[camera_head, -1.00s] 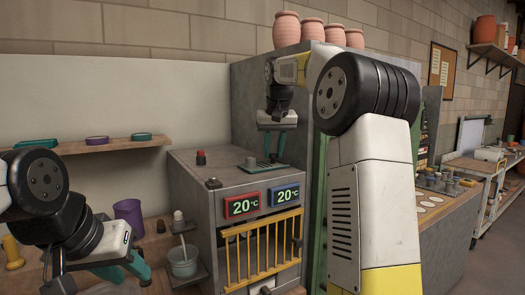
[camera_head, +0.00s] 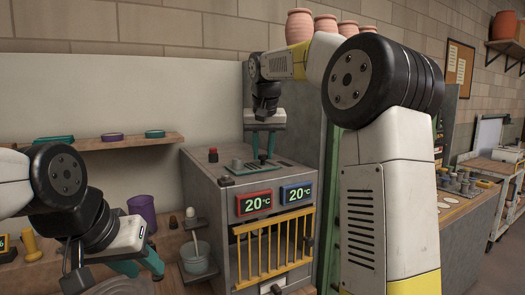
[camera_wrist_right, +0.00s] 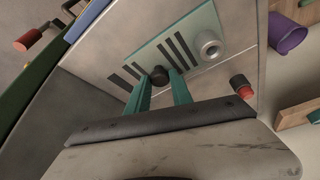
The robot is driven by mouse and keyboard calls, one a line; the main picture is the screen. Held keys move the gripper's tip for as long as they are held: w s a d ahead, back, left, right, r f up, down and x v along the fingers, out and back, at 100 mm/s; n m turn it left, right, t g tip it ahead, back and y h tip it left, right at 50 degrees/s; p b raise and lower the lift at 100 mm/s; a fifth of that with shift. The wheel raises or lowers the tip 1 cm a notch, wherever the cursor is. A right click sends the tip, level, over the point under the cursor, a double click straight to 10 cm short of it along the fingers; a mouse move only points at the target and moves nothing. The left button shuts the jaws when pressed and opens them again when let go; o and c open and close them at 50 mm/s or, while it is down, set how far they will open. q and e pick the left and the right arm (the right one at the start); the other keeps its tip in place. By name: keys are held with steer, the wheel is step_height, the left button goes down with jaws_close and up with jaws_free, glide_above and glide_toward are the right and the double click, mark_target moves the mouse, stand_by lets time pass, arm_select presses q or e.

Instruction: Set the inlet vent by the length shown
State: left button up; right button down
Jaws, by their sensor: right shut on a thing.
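The kiln (camera_head: 222,235) stands in the middle of the head view. On its top lies a flat teal vent plate (camera_wrist_right: 205,22) with dark bars or slots and a grey ring-topped cylinder (camera_wrist_right: 208,48), which also shows in the head view (camera_head: 237,165). My right gripper (camera_head: 264,158) points down at the plate. In the right wrist view its teal fingers (camera_wrist_right: 160,88) are shut on a black knob (camera_wrist_right: 159,76) at the plate. My left gripper (camera_head: 140,266) is at lower left, away from the kiln; its grip is unclear.
A red-capped knob (camera_head: 213,154) stands on the kiln's back left corner. Red (camera_head: 254,202) and blue (camera_head: 296,193) displays both read 20°C above a yellow grille (camera_head: 272,250). A purple cup (camera_head: 142,210) and grey bucket (camera_head: 195,258) stand left of the kiln.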

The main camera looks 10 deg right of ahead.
steer(key=shift+s+a, duration=0.1)
steer(key=shift+a, duration=0.15)
steer(key=c, duration=1.1)
jaws_free()
steer(key=shift+c, duration=0.2)
steer(key=shift+r, duration=0.15)
steer(key=v, duration=0.7)
steer(key=shift+r, duration=0.3)
steer(key=shift+s, duration=0.2)
steer(key=s+d+f+y, duration=0.1)
steer(key=s+f, duration=0.9)
steer(key=s, duration=0.3)
steer(key=s+d+f+n+t+y, duration=0.1)
steer(key=s+f, duration=0.9)
steer(key=s, duration=0.4)
steer(key=shift+d+f+t, duration=0.25)
steer(key=shift+d+t, duration=0.05)
steer(key=shift+d, duration=0.05)
